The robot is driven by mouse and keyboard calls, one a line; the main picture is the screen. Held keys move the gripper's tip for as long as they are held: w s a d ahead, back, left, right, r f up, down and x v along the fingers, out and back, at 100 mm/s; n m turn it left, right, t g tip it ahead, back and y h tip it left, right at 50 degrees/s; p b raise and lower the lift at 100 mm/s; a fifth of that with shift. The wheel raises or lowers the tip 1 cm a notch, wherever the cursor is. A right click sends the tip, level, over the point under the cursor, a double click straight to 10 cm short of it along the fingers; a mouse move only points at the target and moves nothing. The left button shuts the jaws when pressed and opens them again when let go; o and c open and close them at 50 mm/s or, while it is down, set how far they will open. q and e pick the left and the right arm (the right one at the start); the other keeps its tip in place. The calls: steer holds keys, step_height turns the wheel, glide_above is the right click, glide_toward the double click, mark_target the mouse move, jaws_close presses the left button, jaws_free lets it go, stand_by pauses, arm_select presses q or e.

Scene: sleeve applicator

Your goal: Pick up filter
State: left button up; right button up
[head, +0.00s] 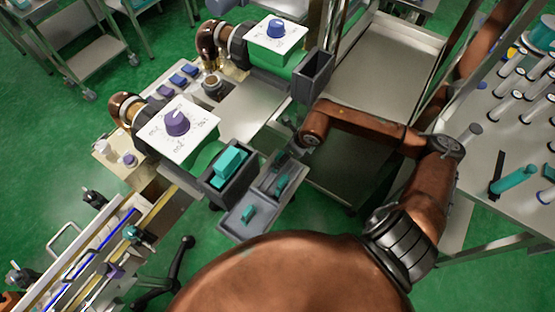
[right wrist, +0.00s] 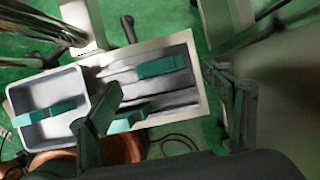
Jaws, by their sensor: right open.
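Several teal blocks are in view; I cannot tell for certain which is the filter. In the right wrist view, one teal block (right wrist: 160,66) lies in the dark-lined part of a grey tray (right wrist: 198,100), and another (right wrist: 130,116) lies nearer, partly behind a finger. A third teal block (right wrist: 50,113) is in a pale square bin (right wrist: 12,100). My right gripper (right wrist: 168,76) is open and empty, its fingers apart on either side of the tray part. My left gripper is out of view.
A dark box (head: 237,190) holding a large teal block (head: 230,162) stands left of the tray, by a machine with a purple knob (head: 177,122). A second dark box (head: 313,72) is behind. A steel cart (head: 385,60) is to the right. Cylinders stand on the right table (head: 525,160).

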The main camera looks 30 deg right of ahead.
mark_target(279, 158)
steer(key=b+x, duration=0.1)
steer(key=x, duration=0.5)
steer(key=shift+w, duration=0.1)
steer(key=shift+r, duration=0.1)
steer(key=shift+c, duration=0.3)
steer(key=c, duration=1.2)
